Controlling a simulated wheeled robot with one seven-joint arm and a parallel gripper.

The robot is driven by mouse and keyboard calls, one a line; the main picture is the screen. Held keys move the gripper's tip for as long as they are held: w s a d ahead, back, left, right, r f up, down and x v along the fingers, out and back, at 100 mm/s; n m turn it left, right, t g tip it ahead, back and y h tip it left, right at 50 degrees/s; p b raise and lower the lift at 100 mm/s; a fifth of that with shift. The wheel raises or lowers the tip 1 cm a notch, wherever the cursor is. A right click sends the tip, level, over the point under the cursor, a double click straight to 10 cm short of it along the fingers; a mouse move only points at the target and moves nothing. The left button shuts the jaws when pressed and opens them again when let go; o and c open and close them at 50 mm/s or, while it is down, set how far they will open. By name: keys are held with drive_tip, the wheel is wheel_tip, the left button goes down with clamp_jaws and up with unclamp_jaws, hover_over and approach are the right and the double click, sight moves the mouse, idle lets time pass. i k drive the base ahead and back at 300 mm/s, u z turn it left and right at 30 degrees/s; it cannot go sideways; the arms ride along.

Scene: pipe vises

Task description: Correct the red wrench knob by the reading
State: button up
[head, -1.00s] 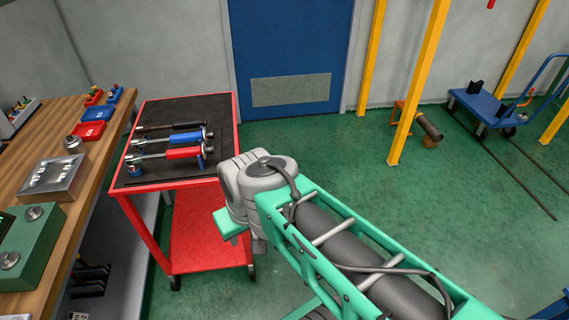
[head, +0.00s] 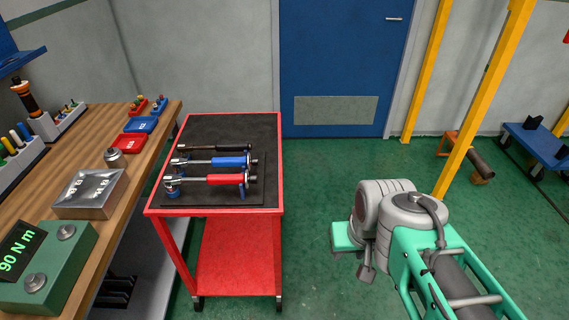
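The red wrench (head: 224,180) lies on the black top of the red cart, nearest the front edge, with its knob end (head: 250,179) at the right. A blue wrench (head: 230,162) and a black wrench (head: 232,147) lie behind it. The green tester (head: 62,268) on the bench at the lower left has a display (head: 20,254) reading 90 N m. My arm is at the right, apart from the cart. My gripper's fingers cannot be made out, so its state is unclear.
The wooden bench (head: 88,133) runs along the left, with a metal box (head: 90,192), a red tray (head: 128,144) and a blue tray (head: 141,124). The red cart (head: 278,190) stands beside it.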

sight(254, 179)
drive_tip(key=z, duration=0.1)
drive_tip(key=i, duration=0.75)
drive_tip(key=u, duration=0.7)
drive_tip(key=i, duration=0.35)
drive_tip(key=u, duration=0.35)
drive_tip(key=k, duration=1)
drive_tip(key=z, duration=0.95)
drive_tip(key=i, duration=0.85)
drive_tip(key=u, duration=2.65)
